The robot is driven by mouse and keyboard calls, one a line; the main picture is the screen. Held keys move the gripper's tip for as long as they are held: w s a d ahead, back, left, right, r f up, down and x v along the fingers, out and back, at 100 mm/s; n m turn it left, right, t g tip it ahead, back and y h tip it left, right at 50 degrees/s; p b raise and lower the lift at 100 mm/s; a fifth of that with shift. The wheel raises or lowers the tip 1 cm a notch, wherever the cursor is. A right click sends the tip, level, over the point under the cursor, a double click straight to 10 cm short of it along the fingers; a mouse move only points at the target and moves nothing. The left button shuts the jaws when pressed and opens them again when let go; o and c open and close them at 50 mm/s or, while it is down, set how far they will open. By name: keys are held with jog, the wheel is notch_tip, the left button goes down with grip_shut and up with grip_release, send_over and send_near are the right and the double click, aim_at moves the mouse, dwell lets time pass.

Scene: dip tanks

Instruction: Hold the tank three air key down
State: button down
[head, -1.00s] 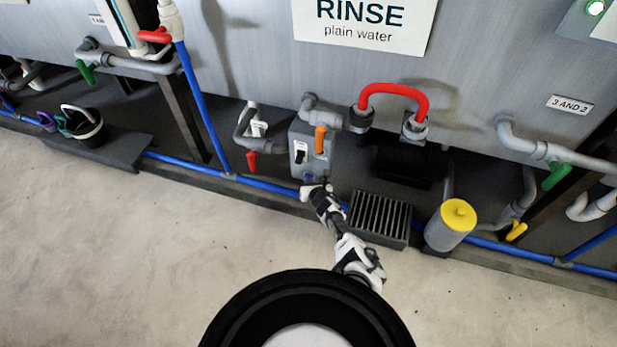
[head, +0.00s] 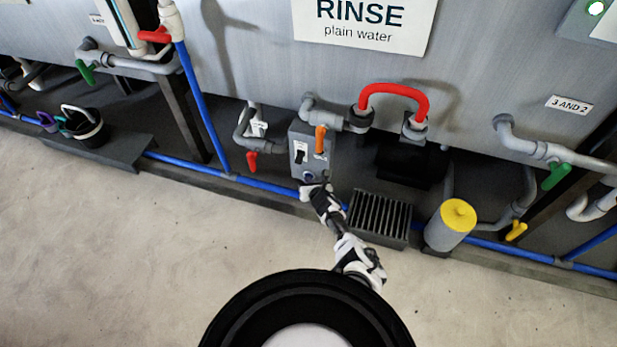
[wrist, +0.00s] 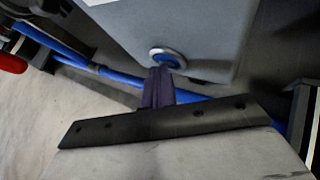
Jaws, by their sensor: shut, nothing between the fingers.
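A grey control box (head: 299,139) hangs under the tank with the RINSE sign (head: 362,22). A round blue key (head: 309,176) with a pale metal ring sits low on its front; it also shows in the wrist view (wrist: 168,55). My gripper (head: 320,186) is shut and empty, just below the key in the head view. In the wrist view the dark fingertips (wrist: 159,74) reach the key's lower edge and hide a little of it. I cannot tell whether the key is pressed in.
The box also carries a black switch (head: 300,153) and an orange lever (head: 320,139). A black grate (head: 378,216) and a yellow-capped canister (head: 452,226) stand to the right. A blue pipe (head: 265,185) runs along the base. A red-handled valve (head: 252,160) hangs left. The floor in front is clear.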

jog(key=shift+r, duration=0.1)
jog(key=shift+s+a+p, duration=0.2)
jog(key=shift+s+p, duration=0.4)
jog(key=shift+s, duration=0.15)
